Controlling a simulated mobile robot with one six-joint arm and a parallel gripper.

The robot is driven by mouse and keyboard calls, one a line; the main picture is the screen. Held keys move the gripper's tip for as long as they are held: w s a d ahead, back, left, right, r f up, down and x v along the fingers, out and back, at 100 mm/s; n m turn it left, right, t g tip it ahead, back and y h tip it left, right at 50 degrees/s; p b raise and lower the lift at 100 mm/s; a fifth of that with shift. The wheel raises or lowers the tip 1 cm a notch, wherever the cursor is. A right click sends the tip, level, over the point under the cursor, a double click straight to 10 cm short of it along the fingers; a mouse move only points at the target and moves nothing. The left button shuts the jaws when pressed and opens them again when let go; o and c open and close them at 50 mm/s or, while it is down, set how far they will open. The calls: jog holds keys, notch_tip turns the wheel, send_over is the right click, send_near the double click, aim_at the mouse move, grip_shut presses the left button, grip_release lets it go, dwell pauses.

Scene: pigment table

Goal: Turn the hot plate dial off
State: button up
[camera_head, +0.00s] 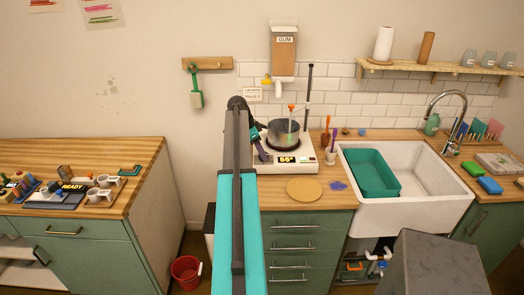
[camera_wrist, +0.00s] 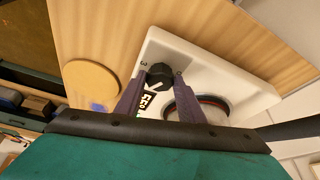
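The white hot plate (camera_head: 309,166) stands on the right counter, with a lit display (camera_head: 287,160) and a metal pot (camera_head: 284,136) on top. In the wrist view, the hot plate (camera_wrist: 240,95) shows tilted, with its black dial (camera_wrist: 160,74) near one corner beside a small "3". My gripper (camera_wrist: 159,84) has its two purple fingers apart, one on each side of the dial. Whether they touch the dial is unclear. The fingers partly hide the display and a dark ring with a red edge. In the head view, my arm hides the dial.
A round wooden board (camera_head: 304,189) lies in front of the hot plate. A cup with a brush (camera_head: 331,155) stands just right, before the sink (camera_head: 420,185).

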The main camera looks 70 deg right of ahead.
jog(key=shift+w+d+r, duration=0.1)
jog(key=shift+w+d, duration=0.05)
jog(key=shift+d, duration=0.25)
jog(key=shift+a, duration=0.2)
